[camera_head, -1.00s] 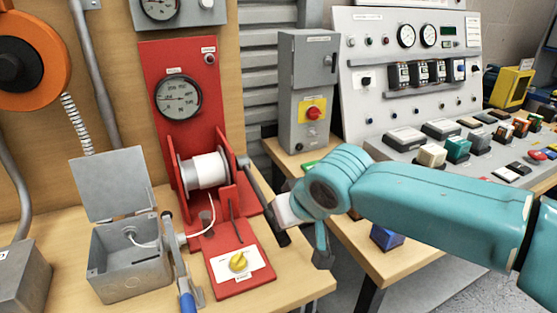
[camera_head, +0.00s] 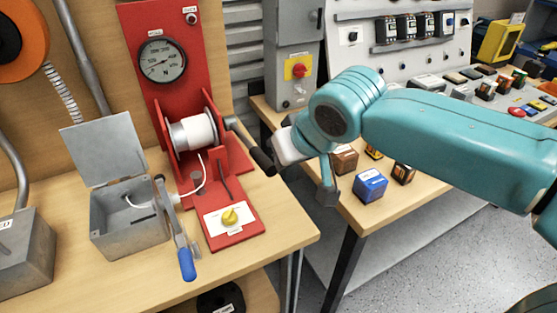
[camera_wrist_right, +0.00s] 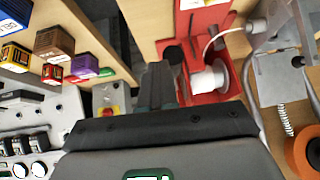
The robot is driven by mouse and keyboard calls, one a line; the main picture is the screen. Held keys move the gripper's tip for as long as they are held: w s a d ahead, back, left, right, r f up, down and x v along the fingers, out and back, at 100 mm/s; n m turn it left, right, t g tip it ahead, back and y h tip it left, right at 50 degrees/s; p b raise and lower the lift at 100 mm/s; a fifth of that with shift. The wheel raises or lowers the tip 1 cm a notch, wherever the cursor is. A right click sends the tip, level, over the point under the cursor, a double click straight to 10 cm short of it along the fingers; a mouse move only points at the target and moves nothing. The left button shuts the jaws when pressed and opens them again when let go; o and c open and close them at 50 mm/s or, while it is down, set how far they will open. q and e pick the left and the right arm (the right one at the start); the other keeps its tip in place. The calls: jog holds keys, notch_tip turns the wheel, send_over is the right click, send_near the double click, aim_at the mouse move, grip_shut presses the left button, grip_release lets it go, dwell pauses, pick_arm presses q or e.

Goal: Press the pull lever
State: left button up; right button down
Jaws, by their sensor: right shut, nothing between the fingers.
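A red winch stand (camera_head: 140,40) with a gauge and a white cable spool (camera_head: 190,131) stands on the wooden bench. A crank lever with a black grip (camera_head: 262,160) sticks out at its right side. A second, metal lever with a blue handle (camera_head: 187,264) stands left of the red base, beside the grey box. I cannot read which one is labelled as the pull lever. My right gripper (camera_wrist_right: 158,85) is shut and empty, right of the black grip in the head view. Whether it touches the grip is hidden. My left gripper is out of view.
An open grey junction box (camera_head: 130,222) holds a white cable's end. A yellow knob (camera_head: 230,217) sits on the red base. A blue box (camera_head: 370,185) and other small boxes lie on the right bench under my right arm. A gap separates the benches.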

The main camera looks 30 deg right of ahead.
jog(key=v, duration=0.6)
jog(key=shift+a+f+p, duration=0.1)
jog(key=shift+p, duration=0.3)
jog(key=shift+s, duration=0.15)
dwell(0.4)
